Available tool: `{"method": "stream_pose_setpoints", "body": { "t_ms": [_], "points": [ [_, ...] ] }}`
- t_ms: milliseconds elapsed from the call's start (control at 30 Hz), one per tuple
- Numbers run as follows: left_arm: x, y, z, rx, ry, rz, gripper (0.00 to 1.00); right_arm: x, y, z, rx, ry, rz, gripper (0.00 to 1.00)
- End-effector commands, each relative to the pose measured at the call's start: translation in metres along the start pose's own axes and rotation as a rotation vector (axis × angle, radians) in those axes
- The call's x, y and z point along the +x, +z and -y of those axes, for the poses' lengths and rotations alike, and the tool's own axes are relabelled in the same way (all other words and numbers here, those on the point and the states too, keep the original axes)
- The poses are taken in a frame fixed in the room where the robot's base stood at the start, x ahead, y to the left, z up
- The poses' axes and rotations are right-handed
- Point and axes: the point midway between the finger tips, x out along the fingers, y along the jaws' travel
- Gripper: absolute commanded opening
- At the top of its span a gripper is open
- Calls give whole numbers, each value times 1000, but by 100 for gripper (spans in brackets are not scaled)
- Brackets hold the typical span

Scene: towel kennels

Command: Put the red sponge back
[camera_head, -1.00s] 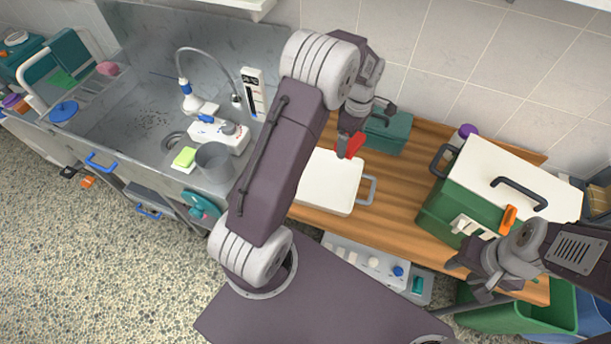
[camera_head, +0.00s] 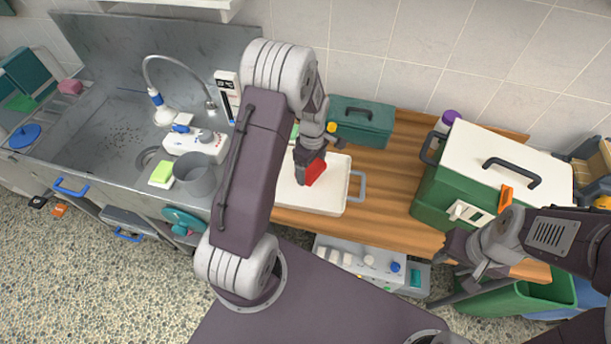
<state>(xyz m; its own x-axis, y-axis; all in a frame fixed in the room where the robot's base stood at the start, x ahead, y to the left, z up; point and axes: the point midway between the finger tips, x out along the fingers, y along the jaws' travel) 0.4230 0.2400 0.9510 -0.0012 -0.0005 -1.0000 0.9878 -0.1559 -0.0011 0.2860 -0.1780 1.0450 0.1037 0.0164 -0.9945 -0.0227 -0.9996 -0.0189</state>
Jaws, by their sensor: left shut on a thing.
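The red sponge (camera_head: 315,172) is in my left gripper (camera_head: 306,176), which is shut on it. The gripper points down over a white tray (camera_head: 330,203) with a grey handle on the wooden counter. The sponge appears within the tray's outline; I cannot tell whether it touches the tray floor. My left forearm hides the tray's left part. My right gripper (camera_head: 462,262) is at the lower right, in front of the green box with a white lid (camera_head: 500,160). Its fingers are too unclear to tell whether they are open.
A teal box (camera_head: 362,122) stands behind the tray. The steel sink at left has a grey cup (camera_head: 195,174) and a yellow-green sponge (camera_head: 161,174) at its edge. A purple-capped bottle (camera_head: 449,120) stands by the green box. Bare wood (camera_head: 392,190) lies right of the tray.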

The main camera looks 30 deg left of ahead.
Motion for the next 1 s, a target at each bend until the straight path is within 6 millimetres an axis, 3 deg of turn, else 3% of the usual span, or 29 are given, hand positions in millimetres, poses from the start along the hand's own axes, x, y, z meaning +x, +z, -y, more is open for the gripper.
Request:
{"method": "stream_pose_setpoints", "body": {
  "t_ms": [267, 500, 867, 900, 933, 1000],
  "points": [
    [13, -12, 13, 1, 1, 0, 38, -3, 0, 0, 0, 0, 0, 38],
    [49, -12, 13, 0, -1, 0, 38, -10, -1, 0, 0, 0, 0, 38],
    [55, -12, 12, 0, 1, 0, 38, -6, -1, 0, 0, 0, 0, 38],
    [54, -12, 12, 0, 2, 0, 88, -6, -1, 0, 0, 0, 0, 38],
    [54, -12, 12, 0, 2, 0, 96, -7, -1, 0, 0, 0, 0, 38],
    [54, -12, 12, 0, 1, 0, 100, -7, -1, 0, 0, 0, 0, 38]
  ]
}}
